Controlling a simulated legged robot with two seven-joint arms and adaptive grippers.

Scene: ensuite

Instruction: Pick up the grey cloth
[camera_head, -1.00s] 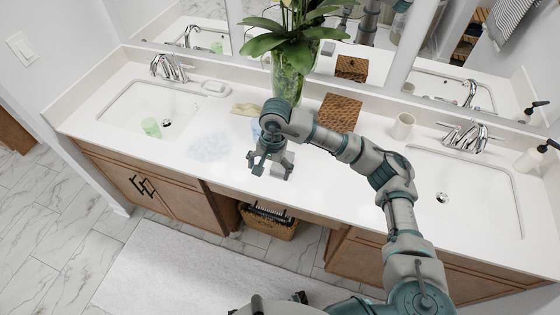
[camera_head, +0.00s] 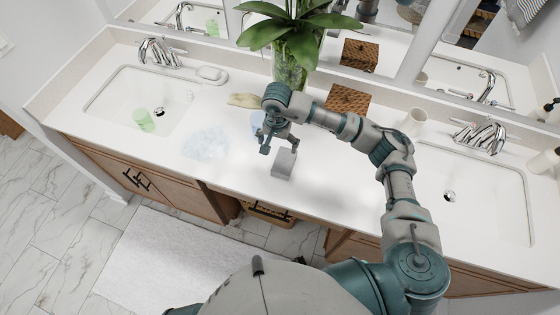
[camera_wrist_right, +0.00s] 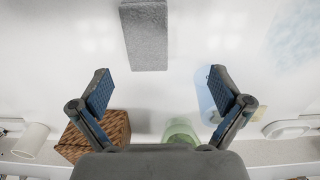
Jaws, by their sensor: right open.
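The grey cloth (camera_head: 284,162) is a folded, block-shaped piece lying on the white counter near its front edge. It also shows at the top of the right wrist view (camera_wrist_right: 144,35), ahead of the fingertips. My right gripper (camera_head: 279,145) is just behind the cloth and slightly left of it. In the right wrist view its two fingers (camera_wrist_right: 160,85) are spread wide, with only bare counter between the tips. The cloth is not between the fingers. My left gripper is not in view.
Behind the gripper stand a glass vase with a plant (camera_head: 290,65), a pale blue object (camera_head: 257,121) and a woven box (camera_head: 347,99). A beige item (camera_head: 243,100) lies left.

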